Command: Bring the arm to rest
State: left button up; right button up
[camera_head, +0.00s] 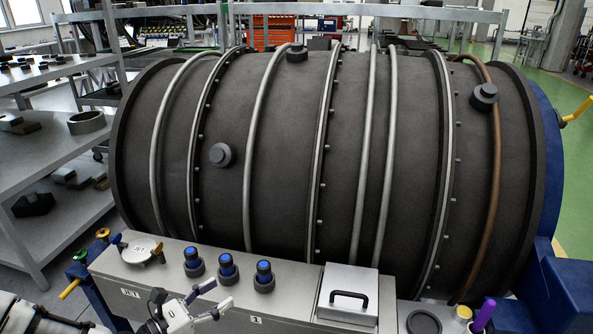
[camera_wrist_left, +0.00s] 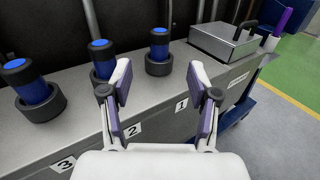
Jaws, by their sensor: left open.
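My left gripper (camera_head: 213,298) is low in the head view, at the front edge of the grey bench, left of its middle. In the left wrist view its two white and purple fingers (camera_wrist_left: 164,88) stand apart with nothing between them. Beyond the fingers is the bench (camera_wrist_left: 180,92), with labels 3, 2 and 1 on its front. The gripper appears apart from the blue-topped plugs. My right gripper is not in view.
Several blue-topped plugs in dark rings (camera_head: 228,268) stand on the bench. A grey box with a black handle (camera_head: 347,296) is to their right. The large dark engine casing (camera_head: 290,150) fills the space behind. Grey shelves (camera_head: 60,148) stand left. Green-edged floor (camera_wrist_left: 290,90) is clear right.

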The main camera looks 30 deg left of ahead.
pick_arm(q)
jog(key=s+d+f+m+g+h, duration=0.1)
jog(key=s+d+f+m+g, duration=0.2)
jog(key=d+f+m+g, duration=0.4)
jog(key=s+d+f+m+g+h, duration=0.1)
jog(key=s+d+f+m+g, duration=0.3)
jog(key=d, duration=0.6)
jog(key=s+a+f+m+g+y, duration=0.1)
jog(key=s+f+m+g+y, duration=0.2)
jog(key=m, duration=0.7)
jog(key=s+a+f+m+g+y, duration=0.2)
jog(key=s+f+m+g+y, duration=0.1)
jog(key=m, duration=0.7)
jog(key=s+f+y, duration=0.1)
jog(key=s+y, duration=0.1)
jog(key=s, duration=0.1)
jog(key=shift+s+f+m, duration=0.2)
jog(key=shift+s+m, duration=0.1)
jog(key=shift+s, duration=0.1)
jog(key=shift+a, duration=0.1)
